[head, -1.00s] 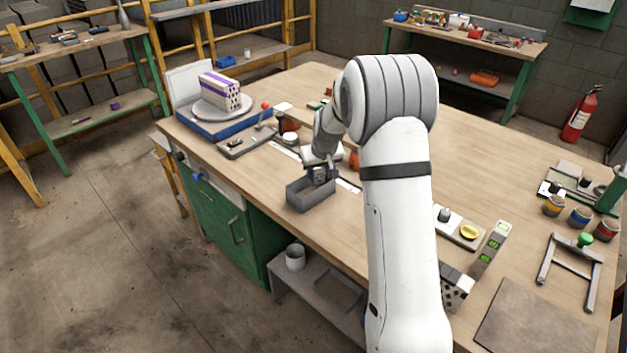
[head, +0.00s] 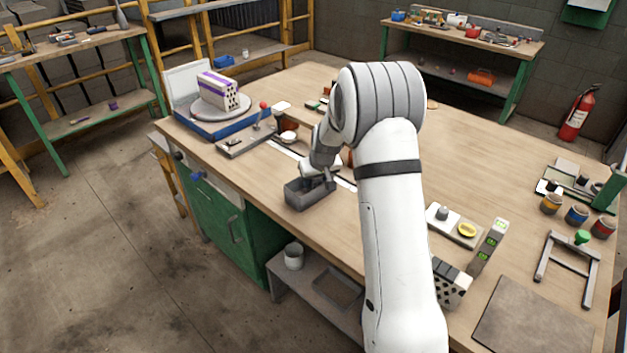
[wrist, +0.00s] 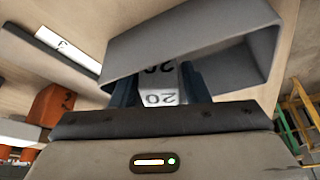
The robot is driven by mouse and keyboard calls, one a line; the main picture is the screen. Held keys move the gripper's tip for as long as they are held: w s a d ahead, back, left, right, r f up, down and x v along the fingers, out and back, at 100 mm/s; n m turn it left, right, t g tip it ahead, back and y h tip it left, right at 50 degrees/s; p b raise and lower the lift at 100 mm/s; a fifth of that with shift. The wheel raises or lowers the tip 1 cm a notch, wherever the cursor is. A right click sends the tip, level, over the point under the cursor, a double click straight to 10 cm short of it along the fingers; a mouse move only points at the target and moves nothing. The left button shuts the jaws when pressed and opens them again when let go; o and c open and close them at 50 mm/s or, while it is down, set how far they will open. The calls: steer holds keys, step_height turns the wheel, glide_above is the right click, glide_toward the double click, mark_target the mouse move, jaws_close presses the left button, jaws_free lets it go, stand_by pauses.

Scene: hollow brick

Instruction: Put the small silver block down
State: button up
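The small silver block (wrist: 160,92), marked 20, sits between the two dark fingers of my gripper (wrist: 160,88) in the wrist view. The fingers lie against its sides, so my gripper is shut on it. A grey open-topped box (head: 310,197) stands near the table's left front edge in the head view. My gripper (head: 316,178) is at the box's opening, with its fingertips hidden by the box and my wrist. The box (wrist: 190,35) also shows around the block in the wrist view. I cannot tell whether the block touches the box's floor.
A turntable with a perforated brick (head: 218,90) stands at the table's far left. A lever device (head: 246,138) lies near the box. Coloured jars (head: 577,214), a spirit level (head: 489,246) and a grey frame (head: 568,262) are at the right.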

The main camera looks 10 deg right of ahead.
steer(key=shift+s+r, duration=0.1)
steer(key=shift+r, duration=0.35)
steer(key=a+v, duration=0.1)
steer(key=v, duration=1)
steer(key=s+r+m+g, duration=0.1)
steer(key=s+r, duration=0.1)
steer(key=s, duration=1.5)
steer(key=s+a+r+g, duration=0.1)
steer(key=s+r, duration=0.2)
steer(key=s, duration=1.4)
steer(key=shift+s+a+r+m+h, duration=0.2)
steer(key=shift+s+m+h, duration=0.1)
steer(key=shift+m, duration=0.1)
steer(key=shift+r, duration=0.1)
steer(key=shift+r+p, duration=0.35)
steer(key=shift+r, duration=0.05)
